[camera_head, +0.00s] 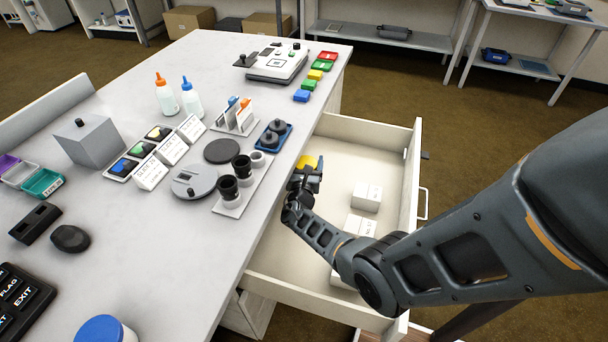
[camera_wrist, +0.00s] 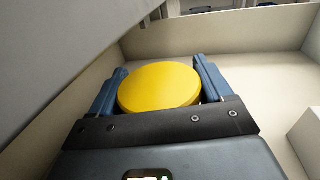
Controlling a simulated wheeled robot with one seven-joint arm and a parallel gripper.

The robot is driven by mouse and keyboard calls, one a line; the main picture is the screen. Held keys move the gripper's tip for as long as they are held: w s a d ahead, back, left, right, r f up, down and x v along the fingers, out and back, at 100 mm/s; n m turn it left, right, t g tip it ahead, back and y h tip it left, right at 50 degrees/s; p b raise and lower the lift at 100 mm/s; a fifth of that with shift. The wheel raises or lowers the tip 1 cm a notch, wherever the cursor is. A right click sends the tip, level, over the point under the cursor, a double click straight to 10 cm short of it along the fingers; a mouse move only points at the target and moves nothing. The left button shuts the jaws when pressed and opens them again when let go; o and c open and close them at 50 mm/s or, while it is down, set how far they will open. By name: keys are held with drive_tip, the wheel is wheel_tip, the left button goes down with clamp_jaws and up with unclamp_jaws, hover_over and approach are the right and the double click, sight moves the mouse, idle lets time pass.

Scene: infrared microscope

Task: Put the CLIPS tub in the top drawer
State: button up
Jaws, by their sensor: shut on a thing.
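My gripper (camera_head: 308,172) is over the open top drawer (camera_head: 340,148), near its left side beside the desk edge. It is shut on a tub with a round yellow lid (camera_wrist: 160,86). The yellow lid (camera_head: 308,161) also shows in the head view, partly hidden by my gripper. In the wrist view my gripper (camera_wrist: 160,90) has one blue finger on each side of the lid. No label on the tub can be read. I cannot tell whether the tub touches the drawer floor.
White boxes (camera_head: 367,196) lie in the drawer to the right of my gripper and toward the near end. The drawer's far part is clear. The desk (camera_head: 215,235) borders the drawer on the left and holds bottles, microscope parts and colored blocks.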

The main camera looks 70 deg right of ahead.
drive_tip(key=shift+w+a+f, duration=0.3)
drive_tip(key=shift+a+f, duration=0.05)
drive_tip(key=shift+f, duration=0.1)
drive_tip(key=shift+f+b, duration=1)
drive_tip(key=shift+f, duration=0.8)
drive_tip(key=shift+f, duration=0.2)
drive_tip(key=o, duration=1)
drive_tip(key=shift+r, duration=0.1)
drive_tip(key=shift+a+r, duration=0.1)
drive_tip(key=shift+r, duration=0.05)
drive_tip(key=p+v, duration=0.1)
drive_tip(key=v, duration=0.6)
drive_tip(key=shift+s+a, duration=0.1)
drive_tip(key=shift+a, duration=0.05)
